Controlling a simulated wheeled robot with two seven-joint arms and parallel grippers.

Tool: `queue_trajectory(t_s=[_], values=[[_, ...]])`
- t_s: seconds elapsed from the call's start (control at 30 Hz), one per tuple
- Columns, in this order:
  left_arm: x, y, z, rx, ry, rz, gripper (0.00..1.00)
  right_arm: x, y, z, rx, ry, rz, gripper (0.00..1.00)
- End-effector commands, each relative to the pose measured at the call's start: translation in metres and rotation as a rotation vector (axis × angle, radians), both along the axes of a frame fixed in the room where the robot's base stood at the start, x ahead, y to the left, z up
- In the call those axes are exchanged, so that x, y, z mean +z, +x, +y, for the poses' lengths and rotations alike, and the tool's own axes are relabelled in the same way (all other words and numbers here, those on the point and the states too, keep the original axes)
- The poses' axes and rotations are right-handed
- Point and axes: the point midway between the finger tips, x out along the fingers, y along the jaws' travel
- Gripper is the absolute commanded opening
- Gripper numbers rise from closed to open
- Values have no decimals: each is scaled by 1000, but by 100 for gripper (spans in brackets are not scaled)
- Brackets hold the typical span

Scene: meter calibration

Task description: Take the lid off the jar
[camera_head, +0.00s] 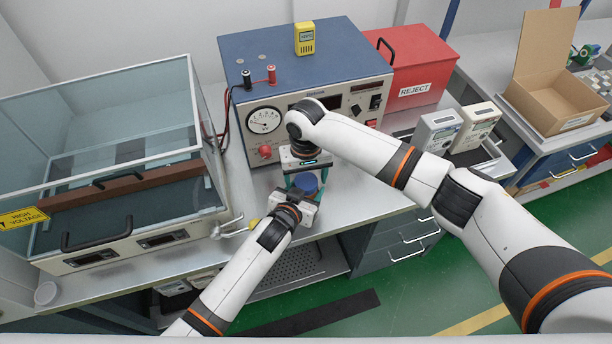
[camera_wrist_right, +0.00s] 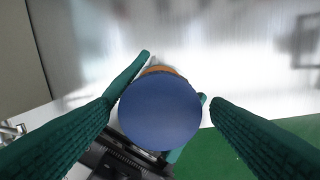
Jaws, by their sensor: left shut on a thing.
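The jar's round blue lid (camera_head: 306,184) shows at the front edge of the bench in the head view, and from above in the right wrist view (camera_wrist_right: 160,110). A sliver of the orange jar body (camera_wrist_right: 163,70) shows past the lid's rim; the rest is hidden. My left gripper (camera_head: 299,200) reaches in from the front and is shut on the jar, below the lid. My right gripper (camera_head: 303,174) points down over the lid. Its teal fingers (camera_wrist_right: 180,78) are open on either side of the lid, with gaps visible.
A power supply with a dial (camera_head: 345,83) stands behind the grippers, next to a red REJECT box (camera_head: 410,75). A glass high-voltage enclosure (camera_head: 130,165) is at left. Grey meters (camera_head: 438,130) and an open carton (camera_head: 555,100) are at right.

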Motion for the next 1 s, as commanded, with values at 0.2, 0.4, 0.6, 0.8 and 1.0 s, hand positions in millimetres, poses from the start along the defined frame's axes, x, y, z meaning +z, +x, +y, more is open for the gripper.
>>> queue_trajectory(t_s=[0.2,0.4,0.6,0.8,1.0], values=[[-1,-1,0,0,0,3,0,2,0,0,-1,0,-1,72],[-1,-1,0,0,0,3,0,26,0,0,0,2,-3,72],[-1,-1,0,0,0,3,0,44,0,0,-2,-1,0,70],[-1,-1,0,0,0,3,0,55,-1,6,-62,6,-5,69],[-1,-1,0,0,0,3,0,74,-1,5,-223,6,-4,69]])
